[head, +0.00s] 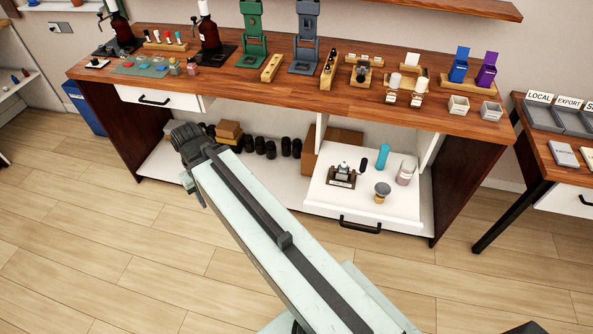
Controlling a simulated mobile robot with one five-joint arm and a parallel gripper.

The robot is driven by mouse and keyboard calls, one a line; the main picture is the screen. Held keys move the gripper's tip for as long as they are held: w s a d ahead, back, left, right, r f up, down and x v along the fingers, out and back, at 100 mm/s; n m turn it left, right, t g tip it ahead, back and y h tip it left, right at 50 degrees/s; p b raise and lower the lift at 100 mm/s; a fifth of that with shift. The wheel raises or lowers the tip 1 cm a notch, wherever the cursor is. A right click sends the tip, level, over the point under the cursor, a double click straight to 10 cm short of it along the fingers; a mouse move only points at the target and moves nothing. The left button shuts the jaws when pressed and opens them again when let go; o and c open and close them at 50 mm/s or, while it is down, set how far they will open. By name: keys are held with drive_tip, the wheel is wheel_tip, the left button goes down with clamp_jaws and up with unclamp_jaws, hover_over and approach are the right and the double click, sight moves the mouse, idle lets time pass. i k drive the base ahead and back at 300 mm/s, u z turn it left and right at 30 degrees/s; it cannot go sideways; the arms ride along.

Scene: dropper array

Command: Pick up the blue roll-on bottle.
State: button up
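A teal-blue upright cylinder (382,157) stands on the white pulled-out shelf (335,203) under the bench. It is the closest match to a blue bottle, but I cannot tell if it is the roll-on bottle. A small wooden rack (165,46) on the bench's left part holds several little bottles with coloured caps, too small to read clearly. My arm reaches from the lower right up to the bench's left front, ending in a dark joint. I cannot make out any gripper fingers.
The wooden bench (225,85) carries green and grey-blue presses, dark pump bottles and small boxes. A dark-capped jar (382,192) and a pinkish glass (406,172) stand near the teal cylinder. A side table (536,140) is at right. The floor in front is clear.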

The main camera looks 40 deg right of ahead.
sight(342, 169)
drive_tip(key=u, duration=0.5)
drive_tip(key=i, duration=1.05)
drive_tip(key=z, duration=0.1)
